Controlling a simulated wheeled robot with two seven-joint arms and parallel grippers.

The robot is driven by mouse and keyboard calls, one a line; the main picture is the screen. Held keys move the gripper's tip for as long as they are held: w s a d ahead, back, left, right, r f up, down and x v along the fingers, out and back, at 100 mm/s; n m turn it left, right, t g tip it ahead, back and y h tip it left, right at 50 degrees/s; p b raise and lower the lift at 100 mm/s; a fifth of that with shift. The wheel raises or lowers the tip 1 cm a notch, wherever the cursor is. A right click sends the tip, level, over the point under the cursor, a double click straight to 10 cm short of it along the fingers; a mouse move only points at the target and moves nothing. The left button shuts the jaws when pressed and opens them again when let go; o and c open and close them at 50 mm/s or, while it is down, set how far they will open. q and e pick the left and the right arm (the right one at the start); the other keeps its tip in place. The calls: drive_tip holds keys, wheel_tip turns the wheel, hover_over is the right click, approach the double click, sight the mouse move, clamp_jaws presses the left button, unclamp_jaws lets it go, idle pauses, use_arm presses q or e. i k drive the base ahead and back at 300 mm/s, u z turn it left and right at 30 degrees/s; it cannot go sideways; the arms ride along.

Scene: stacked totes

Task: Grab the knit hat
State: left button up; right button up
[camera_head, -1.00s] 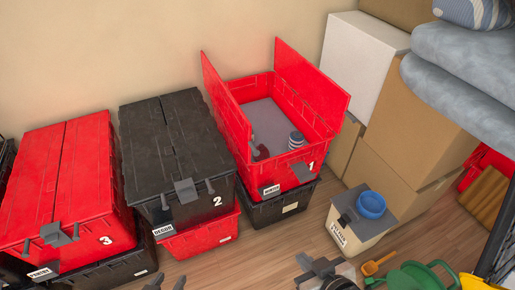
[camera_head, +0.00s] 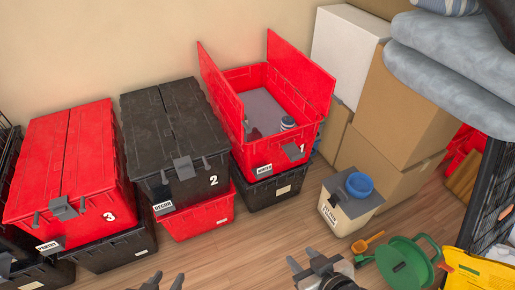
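The open red tote 1 (camera_head: 239,134) has its two lid flaps standing up. Inside it are a small striped white-and-dark item (camera_head: 287,123) and a dark red item (camera_head: 254,134). The striped one may be the knit hat, but it is too small to be sure. My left gripper (camera_head: 165,281) shows only its two separated fingertips at the bottom edge, empty, well in front of the totes. My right gripper (camera_head: 304,260) is low in front of tote 1, its fingers apart and nothing seen between them.
Closed black tote 2 (camera_head: 187,143) and closed red tote 3 (camera_head: 92,188) stand left of tote 1 on other totes. A bin with a blue bowl (camera_head: 359,185), cardboard boxes (camera_head: 407,110), folded grey cushions (camera_head: 460,75) and a green watering can (camera_head: 405,262) are at right.

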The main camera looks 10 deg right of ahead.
sight(255, 134)
drive_tip(key=k, duration=0.15)
drive_tip(key=z, duration=1.75)
drive_tip(key=i, duration=1.1)
drive_tip(key=u, duration=2.25)
